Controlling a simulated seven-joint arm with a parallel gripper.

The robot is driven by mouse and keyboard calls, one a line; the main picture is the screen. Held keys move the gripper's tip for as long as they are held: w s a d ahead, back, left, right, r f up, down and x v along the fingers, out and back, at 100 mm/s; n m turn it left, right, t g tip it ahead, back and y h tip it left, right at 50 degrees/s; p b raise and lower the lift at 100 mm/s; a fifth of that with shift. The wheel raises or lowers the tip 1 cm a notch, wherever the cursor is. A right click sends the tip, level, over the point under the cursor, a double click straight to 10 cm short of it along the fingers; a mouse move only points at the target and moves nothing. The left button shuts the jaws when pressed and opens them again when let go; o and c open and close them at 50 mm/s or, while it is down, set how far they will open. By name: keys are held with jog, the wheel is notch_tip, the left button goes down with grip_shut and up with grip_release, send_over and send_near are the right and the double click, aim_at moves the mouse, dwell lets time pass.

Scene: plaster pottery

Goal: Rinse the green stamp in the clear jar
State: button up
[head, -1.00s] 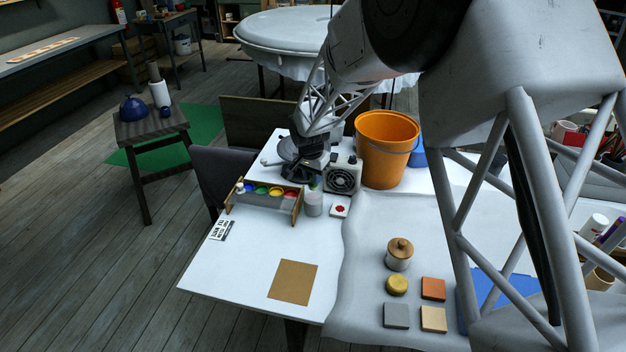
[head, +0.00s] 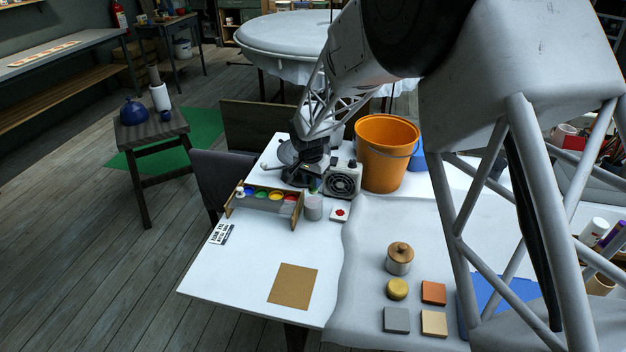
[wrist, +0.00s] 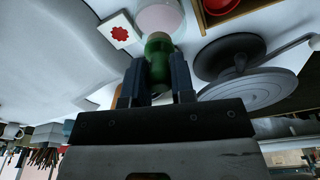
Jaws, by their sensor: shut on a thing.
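My gripper (wrist: 158,80) is shut on the green stamp (wrist: 157,48), which stands between the two dark fingers in the wrist view. The clear jar (wrist: 160,16) is just beyond the stamp's far end, cut off by the picture's top edge. In the head view the jar (head: 313,208) stands on the white table beside the paint rack, and a bit of green shows at its mouth. My gripper is right above the jar. The stamp's end is at or within the jar's mouth; I cannot tell how deep.
A wooden rack with paint pots (head: 265,207) stands left of the jar. A white tile with a red print (head: 340,214) and a small grey fan box (head: 342,184) are to its right. An orange bucket (head: 386,165) stands behind. The front left table is mostly clear around a brown square (head: 293,287).

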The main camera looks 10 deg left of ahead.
jog(key=shift+r, duration=0.2)
jog(key=shift+r, duration=1.3)
jog(key=shift+w+a, duration=0.1)
